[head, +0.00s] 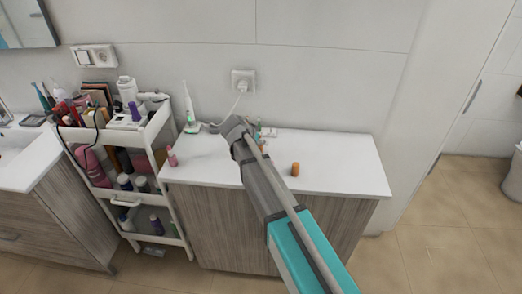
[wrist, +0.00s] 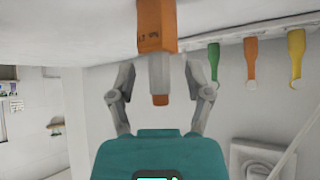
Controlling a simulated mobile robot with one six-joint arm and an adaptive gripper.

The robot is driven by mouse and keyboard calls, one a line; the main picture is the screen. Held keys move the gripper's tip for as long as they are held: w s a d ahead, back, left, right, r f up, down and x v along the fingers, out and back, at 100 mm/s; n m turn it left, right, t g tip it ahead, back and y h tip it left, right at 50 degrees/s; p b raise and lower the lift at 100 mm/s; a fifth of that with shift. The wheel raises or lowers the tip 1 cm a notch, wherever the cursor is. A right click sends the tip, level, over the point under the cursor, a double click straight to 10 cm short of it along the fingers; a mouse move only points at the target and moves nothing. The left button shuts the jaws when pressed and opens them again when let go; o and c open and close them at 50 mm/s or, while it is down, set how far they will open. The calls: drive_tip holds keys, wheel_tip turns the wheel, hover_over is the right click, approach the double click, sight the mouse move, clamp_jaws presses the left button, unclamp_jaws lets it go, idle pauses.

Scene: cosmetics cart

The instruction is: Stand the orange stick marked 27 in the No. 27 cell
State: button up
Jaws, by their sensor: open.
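In the wrist view, which looks upside down, an orange stick (wrist: 156,25) has a small dark marking, too blurred to read surely. It has a grey collar and a small orange tip. My gripper (wrist: 160,76) is open, with one finger on each side of the collar and visible gaps between. In the head view my gripper (head: 236,128) is over the back of the white counter and hides the stick. I cannot make out a numbered No. 27 cell in either view.
Green (wrist: 214,62), orange (wrist: 250,60) and yellow (wrist: 296,55) slim items stand beside the stick. On the counter (head: 340,165) are a short orange cylinder (head: 295,169), a pink bottle (head: 172,156) and a white toothbrush (head: 189,108). A loaded cart (head: 150,130) stands left.

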idle(0.3)
clamp_jaws()
drive_tip(key=shift+r, duration=0.1)
idle(0.4)
drive_tip(key=shift+r+p, duration=1.2)
drive_tip(key=shift+p, duration=0.1)
drive_tip(key=s+r+p, duration=1)
drive_tip(key=s, duration=0.4)
drive_tip(key=shift+d+r, duration=0.2)
drive_tip(key=shift+r, duration=0.05)
drive_tip(key=shift+d, duration=0.1)
